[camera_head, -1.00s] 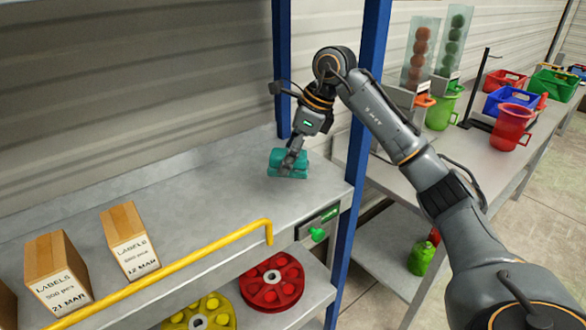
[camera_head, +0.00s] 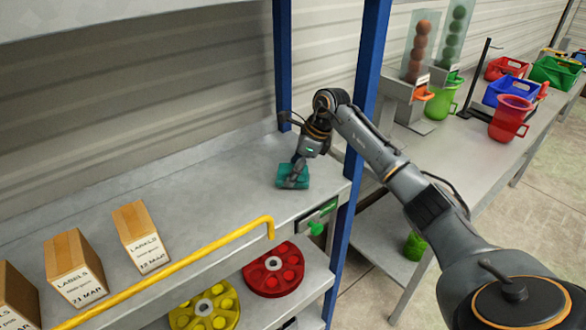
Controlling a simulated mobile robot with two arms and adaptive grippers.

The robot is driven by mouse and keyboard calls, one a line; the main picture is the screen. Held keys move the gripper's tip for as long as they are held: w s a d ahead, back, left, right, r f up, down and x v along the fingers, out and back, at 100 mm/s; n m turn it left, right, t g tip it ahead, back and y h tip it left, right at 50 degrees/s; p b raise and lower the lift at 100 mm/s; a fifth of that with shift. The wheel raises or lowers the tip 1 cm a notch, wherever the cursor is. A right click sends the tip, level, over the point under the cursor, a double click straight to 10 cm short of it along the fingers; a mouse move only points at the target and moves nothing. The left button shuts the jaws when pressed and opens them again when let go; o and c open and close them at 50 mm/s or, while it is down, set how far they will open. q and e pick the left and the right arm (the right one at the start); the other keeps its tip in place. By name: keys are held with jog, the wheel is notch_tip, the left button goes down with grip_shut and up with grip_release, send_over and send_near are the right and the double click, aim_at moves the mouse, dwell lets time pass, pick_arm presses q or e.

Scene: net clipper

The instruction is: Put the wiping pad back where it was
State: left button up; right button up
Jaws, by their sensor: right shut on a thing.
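The teal wiping pad (camera_head: 285,178) is at the right end of the grey metal shelf (camera_head: 200,215), close to the blue rack post. My right gripper (camera_head: 296,176) comes down on it from above and is shut on it. The fingers hide part of the pad. The pad is on or just above the shelf surface; I cannot tell for certain which. My left gripper is out of the picture.
Label boxes (camera_head: 141,237) stand on the shelf at the left. A yellow rail (camera_head: 180,268) runs along the front edge. Red (camera_head: 273,270) and yellow (camera_head: 205,306) reels lie below. The shelf's middle is clear.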

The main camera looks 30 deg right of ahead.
aim_at(304, 169)
jog(key=shift+f, duration=0.1)
jog(key=o, duration=1)
jog(key=shift+r, duration=0.2)
jog(key=b+v, duration=0.3)
jog(key=v, duration=0.3)
jog(key=shift+s+d+r, duration=0.1)
jog(key=shift+d+r, duration=0.05)
jog(key=shift+s+r, duration=0.15)
jog(key=shift+r, duration=0.3)
